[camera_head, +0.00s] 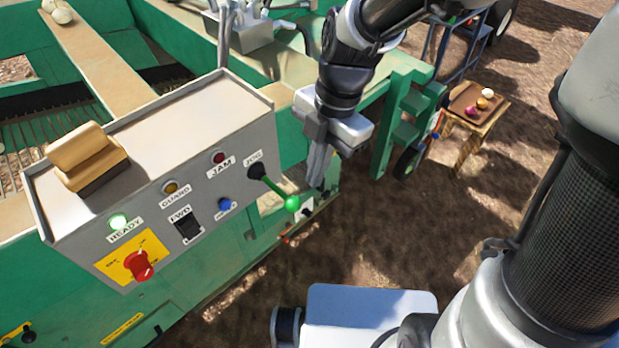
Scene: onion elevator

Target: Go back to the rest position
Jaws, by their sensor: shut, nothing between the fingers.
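My gripper (317,166) hangs pointing down, just right of the grey control box (215,112). Its fingers are together with nothing between them. The fingertips are close to the green ball end of the jog lever (291,203), slightly above and to the right of it in the picture. I cannot tell whether they touch it. My arm comes in from the top and the right of the view.
A brush (88,155) lies on top. Green machine frame surrounds it. A small wooden table (496,110) stands at right; bare ground lies between.

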